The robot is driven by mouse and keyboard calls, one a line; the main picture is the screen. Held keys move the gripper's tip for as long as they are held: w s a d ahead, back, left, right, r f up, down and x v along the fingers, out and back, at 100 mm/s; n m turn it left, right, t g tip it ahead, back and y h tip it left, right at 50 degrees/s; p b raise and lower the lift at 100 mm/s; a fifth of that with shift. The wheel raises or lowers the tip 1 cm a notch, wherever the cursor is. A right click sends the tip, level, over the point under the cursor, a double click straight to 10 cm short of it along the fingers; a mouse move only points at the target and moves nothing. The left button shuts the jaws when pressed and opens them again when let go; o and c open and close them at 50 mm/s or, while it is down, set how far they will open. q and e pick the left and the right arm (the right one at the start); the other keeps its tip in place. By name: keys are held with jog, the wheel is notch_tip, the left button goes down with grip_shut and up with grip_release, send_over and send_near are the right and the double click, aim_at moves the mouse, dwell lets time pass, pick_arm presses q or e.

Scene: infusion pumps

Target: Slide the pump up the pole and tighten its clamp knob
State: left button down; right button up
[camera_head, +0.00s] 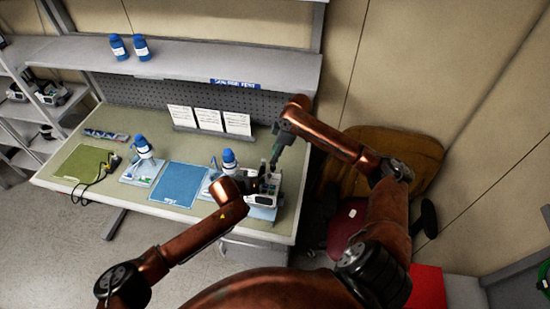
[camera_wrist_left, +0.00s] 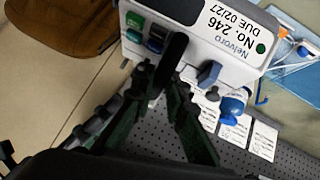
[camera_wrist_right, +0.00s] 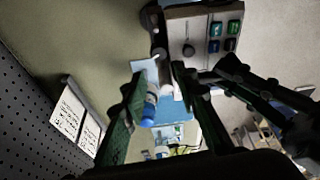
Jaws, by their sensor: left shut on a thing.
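The pump (camera_head: 264,188) is a pale box at the right end of the bench. My right gripper (camera_head: 274,160) points down just behind the pump. I cannot make out the pole clearly.
A blue mat (camera_head: 180,185), a green mat (camera_head: 80,166) and blue-capped bottles (camera_head: 229,160) lie or stand left of the pump. White cards (camera_head: 208,118) stand at the bench's back. A chair (camera_head: 350,222) is right of the bench.

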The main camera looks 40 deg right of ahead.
pick_arm(q)
jog(key=shift+d+r, duration=0.15)
jog(key=shift+r, duration=0.1)
jog(key=c, duration=1.8)
grip_release()
jog(key=shift+s+f, duration=0.1)
jog(key=shift+c, duration=0.2)
pick_arm(e)
jog(key=shift+s+r, duration=0.1)
pick_arm(q)
jog(key=shift+f, duration=0.1)
jog(key=shift+a, duration=0.2)
